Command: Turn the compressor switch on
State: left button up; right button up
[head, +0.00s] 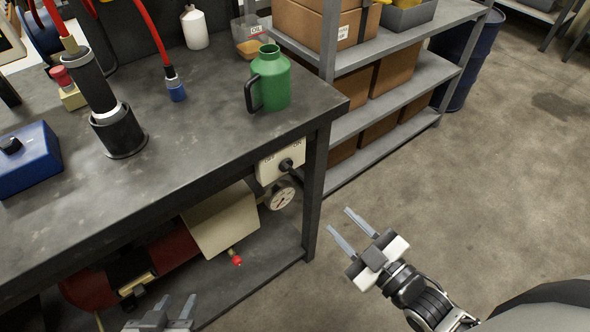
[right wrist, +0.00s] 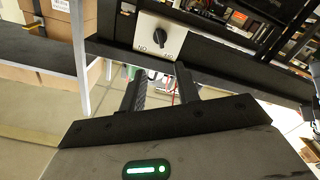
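The compressor switch is a pale plate (head: 268,168) with a black rotary knob (head: 286,165) under the bench's front edge, near its right leg. OFF and ON labels show on the plate; which one the knob points to is hard to tell. In the right wrist view the knob (right wrist: 158,41) and plate (right wrist: 178,26) are beyond the fingers. My right gripper (head: 338,218) is open, empty and apart from the switch, to its lower right. Its two spread fingers also show in the right wrist view (right wrist: 158,84). My left gripper (head: 176,303) is open and empty, low at the bottom edge.
A red compressor tank (head: 172,250) with a pressure gauge (head: 279,198) sits under the bench (head: 190,140). A green jug (head: 272,80) stands near the bench corner above the switch. A shelf with boxes (head: 398,67) stands behind. The floor right of the bench is clear.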

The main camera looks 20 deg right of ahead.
aim_at(292, 171)
jog(key=x, duration=1.5)
jog(key=shift+w+a, duration=0.1)
jog(key=shift+w, duration=0.15)
grip_shut()
